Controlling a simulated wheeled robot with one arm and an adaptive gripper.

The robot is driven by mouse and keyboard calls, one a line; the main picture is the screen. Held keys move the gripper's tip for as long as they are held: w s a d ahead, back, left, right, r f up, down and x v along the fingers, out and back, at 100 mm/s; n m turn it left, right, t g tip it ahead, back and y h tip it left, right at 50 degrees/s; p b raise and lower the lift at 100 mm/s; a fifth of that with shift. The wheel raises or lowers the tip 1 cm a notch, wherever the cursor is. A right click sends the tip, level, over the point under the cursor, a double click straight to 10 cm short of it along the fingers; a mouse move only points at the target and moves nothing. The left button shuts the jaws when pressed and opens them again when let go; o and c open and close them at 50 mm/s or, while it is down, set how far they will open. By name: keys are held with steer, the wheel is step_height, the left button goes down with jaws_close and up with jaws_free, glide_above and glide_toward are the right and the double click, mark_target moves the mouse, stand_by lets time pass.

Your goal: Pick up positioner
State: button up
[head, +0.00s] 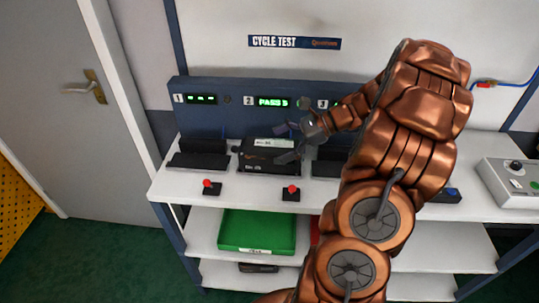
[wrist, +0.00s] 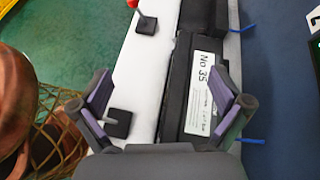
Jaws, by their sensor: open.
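The positioner (head: 258,157) is a black box with a white label, seated at station 2 on the white bench. In the wrist view the positioner (wrist: 177,85) shows a label reading "No 35". My gripper (head: 284,143) is open and empty at the right part of the positioner. In the wrist view my gripper (wrist: 160,78) has its right finger overlapping the label's edge, while its left finger is over the bench edge. Whether the fingers touch the positioner cannot be told.
A blue panel (head: 226,120) with green displays stands behind; station 2 reads "PASS". Black holders flank the positioner, the left one (head: 200,155) empty. Red-knobbed levers (head: 207,186) (head: 291,192) stand in front. A green tray (head: 257,232) is on the shelf below. A grey control box (head: 512,182) is at right.

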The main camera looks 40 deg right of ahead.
mark_target(271, 144)
steer(key=d+m+t, duration=0.1)
steer(key=d, duration=0.1)
steer(key=d+m, duration=0.1)
steer(key=d, duration=0.1)
steer(key=d+f+m+t, duration=0.1)
steer(key=d, duration=0.1)
steer(key=shift+d+t, duration=0.25)
steer(key=shift+t, duration=0.05)
steer(key=shift+p+x, duration=1.3)
steer(key=shift+x, duration=2.5)
steer(key=shift+w+d+f, duration=0.1)
steer(key=shift+w+d, duration=0.05)
steer(key=c, duration=1.8)
